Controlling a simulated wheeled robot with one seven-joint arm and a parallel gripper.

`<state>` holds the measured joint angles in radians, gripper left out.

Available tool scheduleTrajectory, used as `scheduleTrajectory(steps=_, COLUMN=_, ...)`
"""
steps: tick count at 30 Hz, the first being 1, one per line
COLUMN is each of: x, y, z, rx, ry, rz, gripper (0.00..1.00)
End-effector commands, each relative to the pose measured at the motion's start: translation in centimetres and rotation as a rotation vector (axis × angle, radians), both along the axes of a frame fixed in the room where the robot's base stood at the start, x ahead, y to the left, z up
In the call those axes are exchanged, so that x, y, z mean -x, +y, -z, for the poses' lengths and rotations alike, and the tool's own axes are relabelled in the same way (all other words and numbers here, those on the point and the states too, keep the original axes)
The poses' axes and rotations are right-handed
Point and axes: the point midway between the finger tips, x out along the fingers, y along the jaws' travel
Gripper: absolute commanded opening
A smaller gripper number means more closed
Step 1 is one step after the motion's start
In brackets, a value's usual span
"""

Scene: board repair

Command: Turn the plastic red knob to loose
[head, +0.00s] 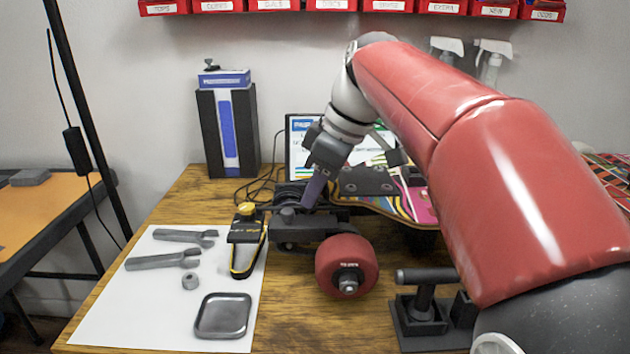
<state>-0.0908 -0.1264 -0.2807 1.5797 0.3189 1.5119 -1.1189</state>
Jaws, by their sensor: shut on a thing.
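My gripper (312,198) reaches down to the dark skateboard truck (312,228) at the middle of the workbench. Its jaws are shut at the truck's upper left part, and the thing between them is hidden by the fingers. I cannot make out a red plastic knob; one may be covered by the gripper. The red wheel (338,262) sits on the near end of the truck. The colourful skateboard deck (422,204) lies behind it, partly covered by my arm. A yellow knob (246,209) tops a black clamp-like tool (247,232) to the left of the truck.
A white sheet (125,305) holds two grey wrenches (163,259), a nut (190,281) and a metal tray (222,315). A black stand (420,322) is at front right. A black-and-blue box (228,130) and a screen (300,135) stand behind. My arm spans the right side.

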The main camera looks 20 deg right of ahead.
Motion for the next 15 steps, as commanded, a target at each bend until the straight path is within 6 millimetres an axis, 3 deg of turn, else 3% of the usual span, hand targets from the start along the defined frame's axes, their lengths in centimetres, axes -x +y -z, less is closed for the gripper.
scheduleTrajectory(steps=15, x=-0.1, y=-0.02, z=-0.11, rx=0.0, ry=-0.004, rz=-0.076, gripper=0.0)
